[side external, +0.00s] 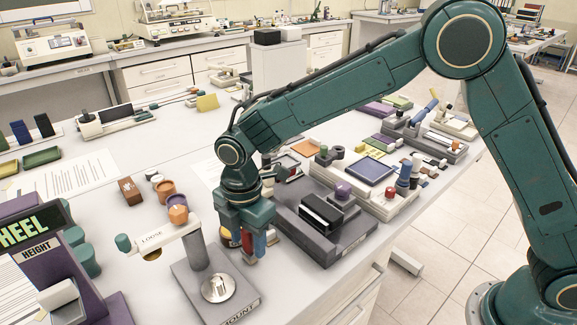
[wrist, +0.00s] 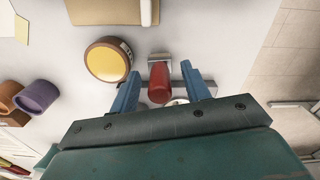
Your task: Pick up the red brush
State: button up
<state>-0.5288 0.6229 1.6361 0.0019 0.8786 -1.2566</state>
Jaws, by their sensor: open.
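A red rounded piece, which looks like the red brush (wrist: 159,84), stands between the two blue fingers of my gripper (wrist: 161,78) in the wrist view. Gaps show on both sides of it, so the open fingers straddle it without closing on it. A grey block lies at its far end, and its near end is hidden by the gripper body. In the side external view my gripper (side external: 247,243) is low over the table, and the red brush (side external: 259,245) shows partly beside its blue finger.
A round pot with a yellow top (wrist: 108,62) stands close by the left finger. A grey stand with a metal disc (side external: 218,288) is in front of my gripper, and a dark grey tray fixture (side external: 320,240) is to its right. Orange and purple cups (wrist: 38,96) lie further left.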

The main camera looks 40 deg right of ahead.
jog(key=shift+f, duration=0.1)
dwell(0.4)
grip_shut()
notch_tip(320, 180, up, 20)
dwell(0.9)
dwell(0.5)
jog(key=w+f, duration=0.7)
jog(key=f, duration=0.3)
jog(key=shift+d, duration=0.3)
